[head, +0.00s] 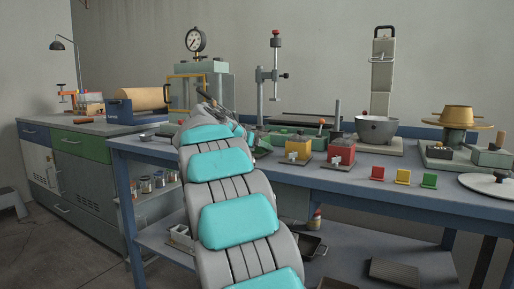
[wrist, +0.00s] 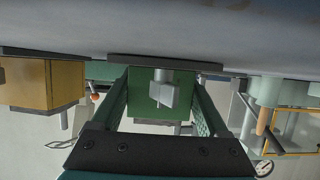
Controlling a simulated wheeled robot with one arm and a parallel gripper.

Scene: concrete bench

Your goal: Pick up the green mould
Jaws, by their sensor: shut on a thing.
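The green mould (wrist: 150,112) is a block with a grey metal fitting on its face and a dark base plate. In the wrist view it sits between the two fingers of my gripper (wrist: 163,88), which is shut on it. In the head view a bit of the green mould (head: 263,145) shows just right of my arm, left of the yellow mould (head: 298,147). My gripper is mostly hidden there behind my arm. The base plate is close to the bench surface; I cannot tell whether it touches.
The yellow mould also shows at left in the wrist view (wrist: 42,84). A red mould (head: 341,152) stands right of it on the blue-framed bench (head: 460,201). A grey bowl (head: 376,129) and small red, yellow and green pieces (head: 403,176) are farther right. A press with a gauge (head: 203,75) stands behind.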

